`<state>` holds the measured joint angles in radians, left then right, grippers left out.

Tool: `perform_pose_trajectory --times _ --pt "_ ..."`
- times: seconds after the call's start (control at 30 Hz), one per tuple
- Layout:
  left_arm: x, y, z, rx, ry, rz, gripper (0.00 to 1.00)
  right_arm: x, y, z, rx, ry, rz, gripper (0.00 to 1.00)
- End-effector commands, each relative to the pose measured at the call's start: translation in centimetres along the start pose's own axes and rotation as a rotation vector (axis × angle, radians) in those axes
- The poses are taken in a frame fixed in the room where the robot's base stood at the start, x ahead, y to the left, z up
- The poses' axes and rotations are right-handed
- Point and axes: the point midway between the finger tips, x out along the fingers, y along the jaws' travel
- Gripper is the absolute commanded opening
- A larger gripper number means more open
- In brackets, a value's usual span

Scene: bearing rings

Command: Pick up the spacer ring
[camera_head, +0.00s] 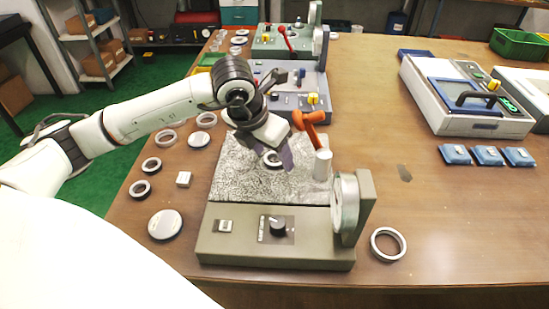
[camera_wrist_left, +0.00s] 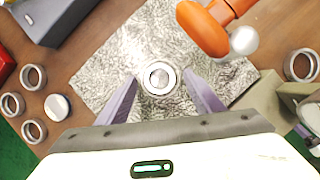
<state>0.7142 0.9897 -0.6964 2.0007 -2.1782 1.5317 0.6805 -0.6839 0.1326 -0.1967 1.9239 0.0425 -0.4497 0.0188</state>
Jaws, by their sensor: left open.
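A small metal ring (camera_wrist_left: 159,78), which looks like the spacer ring, lies flat on the grey mottled plate of the device. It also shows in the head view (camera_head: 270,159), partly hidden by my gripper. My left gripper (camera_head: 287,158) is above the plate; in the left wrist view its two purple fingers (camera_wrist_left: 161,101) are spread apart, with the ring between and slightly beyond them. The fingers do not visibly touch the ring. The plate (camera_head: 236,183) belongs to a grey-green device with a knob and a dial. My right gripper is not in view.
An orange-handled lever (camera_head: 310,118) and a metal post (camera_head: 322,166) stand close to the gripper's right. The upright dial (camera_head: 345,208) is at the device's right. Several loose rings and discs lie left of the device, and one ring (camera_head: 388,244) lies right of it.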

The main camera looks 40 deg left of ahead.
Motion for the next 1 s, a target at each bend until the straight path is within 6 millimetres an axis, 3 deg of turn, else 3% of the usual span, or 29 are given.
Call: perform_pose_trajectory --times 0.23,0.5,0.8,1.0 --pt "0.2 0.0 0.0 0.0 0.0 0.001 0.6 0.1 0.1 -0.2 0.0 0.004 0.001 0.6" --pt "0.2 0.0 0.0 0.0 0.0 0.001 0.15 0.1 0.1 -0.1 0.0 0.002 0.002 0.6" --pt "0.0 0.0 0.1 -0.001 -0.003 0.001 0.13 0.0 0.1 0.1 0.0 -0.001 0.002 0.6" --pt "-1.3 0.0 0.7 0.0 -0.006 0.001 0.13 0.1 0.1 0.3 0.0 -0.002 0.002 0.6"
